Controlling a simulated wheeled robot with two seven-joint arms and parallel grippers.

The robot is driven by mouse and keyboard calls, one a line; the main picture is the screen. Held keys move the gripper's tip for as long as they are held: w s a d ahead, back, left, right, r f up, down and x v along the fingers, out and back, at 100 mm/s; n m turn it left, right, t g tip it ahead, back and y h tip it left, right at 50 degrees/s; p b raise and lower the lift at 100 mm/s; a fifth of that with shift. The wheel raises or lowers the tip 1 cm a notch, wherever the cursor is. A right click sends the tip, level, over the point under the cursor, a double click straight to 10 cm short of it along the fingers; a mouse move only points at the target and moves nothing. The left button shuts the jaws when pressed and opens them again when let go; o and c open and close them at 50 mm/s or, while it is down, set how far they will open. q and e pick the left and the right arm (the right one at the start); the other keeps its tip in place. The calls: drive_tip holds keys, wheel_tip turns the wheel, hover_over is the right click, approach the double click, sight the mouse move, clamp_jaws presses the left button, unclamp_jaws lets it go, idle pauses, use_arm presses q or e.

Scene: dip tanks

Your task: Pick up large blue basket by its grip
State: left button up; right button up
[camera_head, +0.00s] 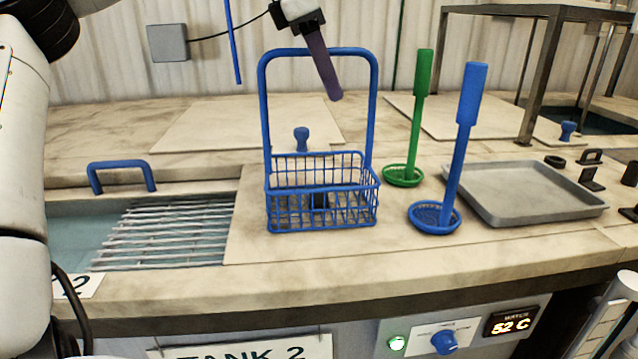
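The large blue basket (322,208) is a wire basket standing upright on the counter in the middle of the head view. Its tall looped handle rises above it, with the horizontal grip bar (318,52) at the top. No gripper touches the basket. My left arm comes down along the left edge, well to the left of the basket. My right gripper is not in view.
A purple wand (323,65) hangs just in front of the grip bar. A green strainer (402,176) and a blue strainer (434,218) stand right of the basket, beside a grey tray (525,192). A water tank with a metal rack (165,230) lies left.

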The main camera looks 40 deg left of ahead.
use_arm(q)
clamp_jaws()
idle(1.4)
